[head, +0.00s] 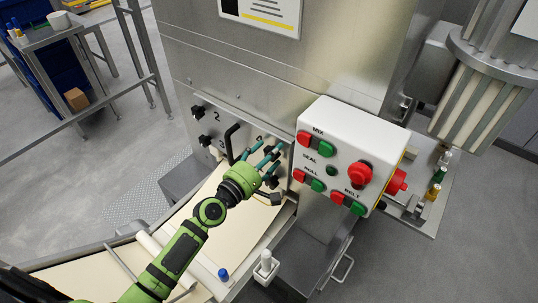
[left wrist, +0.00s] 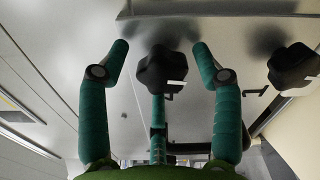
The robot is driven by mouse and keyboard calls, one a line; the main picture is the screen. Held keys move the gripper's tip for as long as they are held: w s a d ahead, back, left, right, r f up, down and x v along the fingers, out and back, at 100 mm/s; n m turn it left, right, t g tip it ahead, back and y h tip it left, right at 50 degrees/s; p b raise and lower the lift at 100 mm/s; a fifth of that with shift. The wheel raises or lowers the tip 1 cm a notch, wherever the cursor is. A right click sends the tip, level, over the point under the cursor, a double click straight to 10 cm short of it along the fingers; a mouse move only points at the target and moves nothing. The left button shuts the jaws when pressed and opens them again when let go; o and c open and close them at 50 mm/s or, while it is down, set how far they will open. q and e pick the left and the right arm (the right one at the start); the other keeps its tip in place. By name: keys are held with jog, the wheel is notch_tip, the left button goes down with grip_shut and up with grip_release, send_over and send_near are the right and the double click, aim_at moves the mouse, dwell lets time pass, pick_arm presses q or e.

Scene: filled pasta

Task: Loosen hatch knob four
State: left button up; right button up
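My left gripper (head: 264,157), green with teal fingers, reaches the steel hatch panel (head: 228,98) in the head view. In the left wrist view its fingers (left wrist: 161,58) are spread apart. A black lobed knob (left wrist: 163,69) lies between the two upper fingertips, with a visible gap on each side. A third finger shows below the knob. The marking beside this knob is partly hidden, so I cannot read its number. A second black knob (left wrist: 292,66) is at the right. In the head view the fingers partly cover the knobs near them. My right gripper is not in view.
Black knobs (head: 197,112) and (head: 205,141) are at the panel's left, near a "2" and a partly hidden marking. A black bent handle (head: 231,140) stands beside my gripper. A white control box (head: 345,150) with red and green buttons projects close at the right.

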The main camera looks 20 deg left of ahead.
pick_arm(q)
jog(key=shift+s+f, duration=0.1)
jog(key=shift+f, duration=0.05)
jog(key=v, duration=1.2)
jog(key=shift+d, duration=0.1)
